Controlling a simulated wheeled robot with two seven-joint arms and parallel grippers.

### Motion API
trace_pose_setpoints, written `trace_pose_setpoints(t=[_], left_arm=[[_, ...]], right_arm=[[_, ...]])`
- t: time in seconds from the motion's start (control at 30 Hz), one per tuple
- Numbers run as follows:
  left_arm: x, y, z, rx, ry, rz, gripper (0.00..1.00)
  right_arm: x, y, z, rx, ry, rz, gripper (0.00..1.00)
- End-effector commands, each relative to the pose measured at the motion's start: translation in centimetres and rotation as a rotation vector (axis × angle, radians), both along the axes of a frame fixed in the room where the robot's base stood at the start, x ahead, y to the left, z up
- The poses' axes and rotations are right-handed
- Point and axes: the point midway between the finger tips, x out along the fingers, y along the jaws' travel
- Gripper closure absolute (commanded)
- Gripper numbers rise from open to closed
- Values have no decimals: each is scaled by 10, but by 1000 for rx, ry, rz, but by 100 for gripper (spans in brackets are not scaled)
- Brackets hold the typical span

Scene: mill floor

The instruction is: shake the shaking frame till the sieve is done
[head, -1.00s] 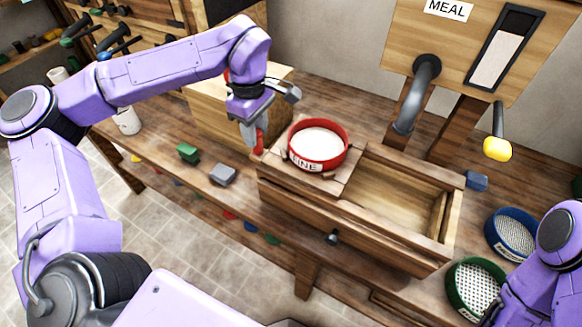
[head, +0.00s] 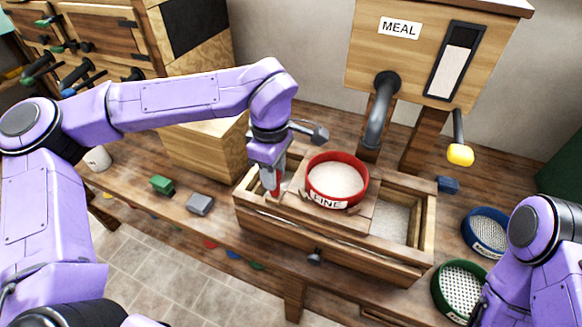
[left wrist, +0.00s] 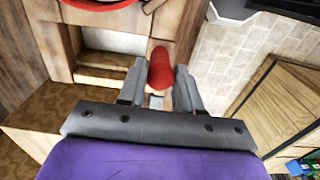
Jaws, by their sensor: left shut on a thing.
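The shaking frame (head: 364,212) is a wooden slab lying across the top of a long wooden bin (head: 275,228), near its middle. The red sieve (head: 327,202), labelled FINE, sits on it with pale meal inside. My left gripper (head: 274,184) is shut on an upright red handle at the frame's left side. In the left wrist view the handle (left wrist: 160,68) stands between the fingers (left wrist: 160,85), and part of the red sieve (left wrist: 98,3) shows at the top edge. Pale meal (head: 392,222) shows in the bin's right part. My right arm shows, but its gripper does not.
A MEAL hopper (head: 410,55) with a grey spout (head: 379,112) and yellow-knobbed lever (head: 460,155) stands behind. Blue (head: 487,230) and green (head: 458,290) sieves lie right of the bin. Green (head: 162,185) and grey (head: 200,204) blocks and a white cup (head: 98,158) lie left.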

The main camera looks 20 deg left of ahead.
Motion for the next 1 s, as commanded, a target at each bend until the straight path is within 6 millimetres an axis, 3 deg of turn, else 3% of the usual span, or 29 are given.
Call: trace_pose_setpoints(t=[0.13,0.63,1.0], left_arm=[[2,9,7,-3,-7,5,88],[9,88,9,-3,-8,5,88],[9,96,3,-2,-8,0,88]], right_arm=[[0,0,9,0,0,0,57],[0,0,65,0,0,0,57],[0,0,66,0,0,0,57]])
